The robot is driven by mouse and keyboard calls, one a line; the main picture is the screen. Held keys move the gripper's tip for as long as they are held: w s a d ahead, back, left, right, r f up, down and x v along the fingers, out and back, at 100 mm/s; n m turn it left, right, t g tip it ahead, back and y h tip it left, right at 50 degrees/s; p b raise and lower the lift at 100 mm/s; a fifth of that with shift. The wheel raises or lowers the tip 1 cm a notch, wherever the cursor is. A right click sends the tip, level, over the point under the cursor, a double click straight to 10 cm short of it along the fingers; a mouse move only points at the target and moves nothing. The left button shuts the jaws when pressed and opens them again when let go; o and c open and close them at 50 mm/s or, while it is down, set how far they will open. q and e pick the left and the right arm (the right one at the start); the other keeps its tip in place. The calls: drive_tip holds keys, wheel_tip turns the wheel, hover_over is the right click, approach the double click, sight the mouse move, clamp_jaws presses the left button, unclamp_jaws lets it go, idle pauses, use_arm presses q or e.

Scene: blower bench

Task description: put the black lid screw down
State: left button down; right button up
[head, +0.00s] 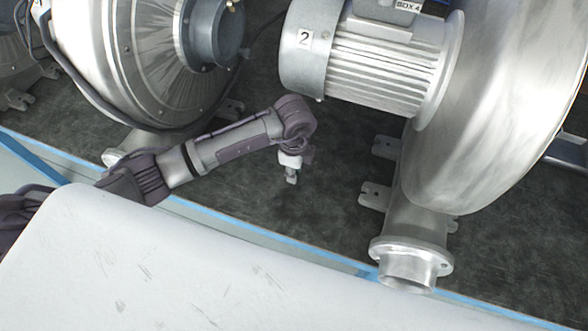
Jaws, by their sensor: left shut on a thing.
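My left arm comes in from the left and ends in my left gripper (291,177), which points down over the dark floor mat between the two blowers. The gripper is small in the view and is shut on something. The held thing is too small to make out, so I cannot tell the black lid screw apart from the fingers or the dark mat. My right gripper is not in view.
A blower with a ribbed motor marked 2 (370,70) stands at the right, its flanged outlet (411,262) toward me. Another blower (145,55) stands at the upper left. A white surface (200,270) fills the front. The dark mat (300,225) is bare below the gripper.

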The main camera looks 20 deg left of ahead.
use_arm(q)
drive_tip(key=shift+f, duration=0.45)
drive_tip(key=shift+f, duration=0.1)
drive_tip(key=shift+f, duration=0.15)
drive_tip(key=c, duration=1)
unclamp_jaws()
